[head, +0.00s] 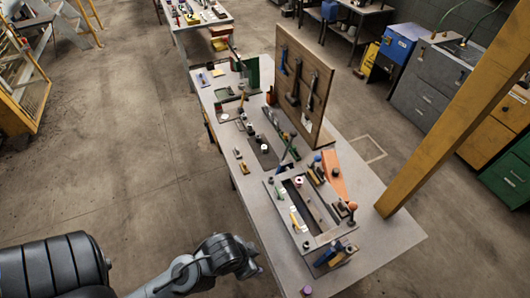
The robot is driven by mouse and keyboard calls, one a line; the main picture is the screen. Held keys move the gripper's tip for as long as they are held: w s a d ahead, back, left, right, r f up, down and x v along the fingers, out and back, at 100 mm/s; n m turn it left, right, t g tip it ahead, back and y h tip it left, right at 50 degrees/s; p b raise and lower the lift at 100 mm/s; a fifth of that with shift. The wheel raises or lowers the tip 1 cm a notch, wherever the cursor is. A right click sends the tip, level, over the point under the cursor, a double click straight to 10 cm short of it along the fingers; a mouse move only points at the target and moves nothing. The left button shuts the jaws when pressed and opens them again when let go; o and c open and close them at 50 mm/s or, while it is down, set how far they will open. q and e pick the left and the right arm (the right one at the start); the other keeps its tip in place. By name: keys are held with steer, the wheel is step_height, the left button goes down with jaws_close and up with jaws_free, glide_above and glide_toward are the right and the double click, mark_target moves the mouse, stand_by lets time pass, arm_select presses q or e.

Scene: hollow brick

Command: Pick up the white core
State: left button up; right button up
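Several small white pieces lie among the fixtures on the long grey workbench (262,215). One short white cylinder (264,148) stands near the middle of the bench. Another small white piece (298,181) sits on the nearer grey frame. I cannot tell which of them is the white core. My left gripper (251,268) is at the lower centre, at the end of my dark grey arm, left of the bench's near part and apart from the white pieces. Its fingers are too small and dark to tell open from shut. My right gripper is not in view.
An upright wooden tool board (301,88) stands along the bench's right side. An orange piece (334,176) stands near it. A yellow post (452,135) crosses the right side.

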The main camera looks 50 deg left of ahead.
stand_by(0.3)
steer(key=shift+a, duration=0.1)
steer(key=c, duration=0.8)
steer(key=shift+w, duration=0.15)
